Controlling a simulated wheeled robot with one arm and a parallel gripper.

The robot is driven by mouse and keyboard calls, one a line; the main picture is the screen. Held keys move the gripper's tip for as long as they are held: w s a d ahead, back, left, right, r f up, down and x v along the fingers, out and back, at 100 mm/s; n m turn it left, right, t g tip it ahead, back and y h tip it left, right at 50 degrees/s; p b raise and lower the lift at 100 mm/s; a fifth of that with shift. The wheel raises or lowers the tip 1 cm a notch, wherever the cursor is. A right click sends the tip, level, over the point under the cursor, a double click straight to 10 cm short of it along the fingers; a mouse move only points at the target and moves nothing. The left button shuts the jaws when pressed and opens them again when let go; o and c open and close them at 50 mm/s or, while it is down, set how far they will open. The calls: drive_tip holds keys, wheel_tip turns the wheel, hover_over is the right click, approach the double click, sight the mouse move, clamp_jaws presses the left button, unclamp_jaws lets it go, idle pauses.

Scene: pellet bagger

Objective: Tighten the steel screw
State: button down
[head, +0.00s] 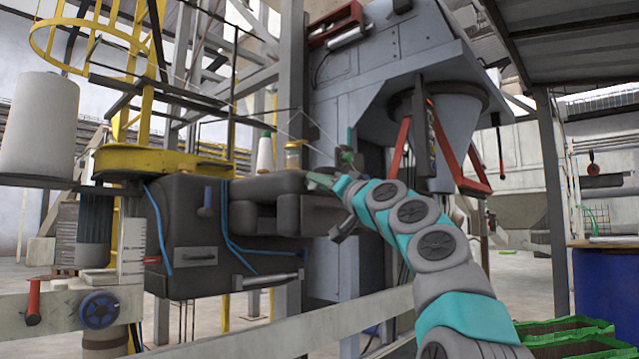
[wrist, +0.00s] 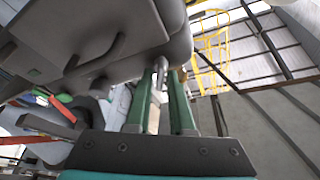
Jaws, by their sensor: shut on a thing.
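My gripper (wrist: 163,82) shows two green fingers in the wrist view, reaching up to the underside of a grey machine housing. They are shut on a small pale metal piece, which looks like the steel screw (wrist: 161,66). Its far end meets or lies very near the rounded grey housing (wrist: 178,28); how deep it sits cannot be told. In the head view my gripper (head: 324,181) is at the right end of the dark grey sewing-head housing (head: 270,188). The screw cannot be made out there.
A white thread cone (head: 40,125) and a yellow guard cage (head: 85,40) stand left. A grey hopper (head: 440,110) with red-framed legs hangs behind my arm. A pale rail (head: 290,325) crosses in front. A blue drum (head: 605,295) and green-edged bags are right.

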drive_tip(key=shift+m, duration=0.4)
drive_tip(key=shift+m+h+p, duration=0.3)
drive_tip(key=shift+h, duration=0.1)
drive_tip(key=shift+r+m+g+h+p, duration=0.15)
drive_tip(key=shift+m+h+p, duration=0.65)
drive_tip(key=shift+m+p, duration=1.55)
drive_tip(key=shift+f+m+g+h+p, duration=0.1)
drive_tip(key=shift+m+h+p, duration=0.7)
drive_tip(key=shift+m+p, duration=1.6)
drive_tip(key=shift+r+m+g+h+p, duration=0.15)
drive_tip(key=shift+m+h+p, duration=1)
drive_tip(key=shift+p, duration=2.1)
drive_tip(key=shift+f+m+y, duration=0.15)
drive_tip(key=shift+m+y, duration=0.3)
drive_tip(key=shift+m, duration=0.05)
drive_tip(key=c, duration=0.9)
unclamp_jaws()
drive_tip(key=shift+c, duration=0.2)
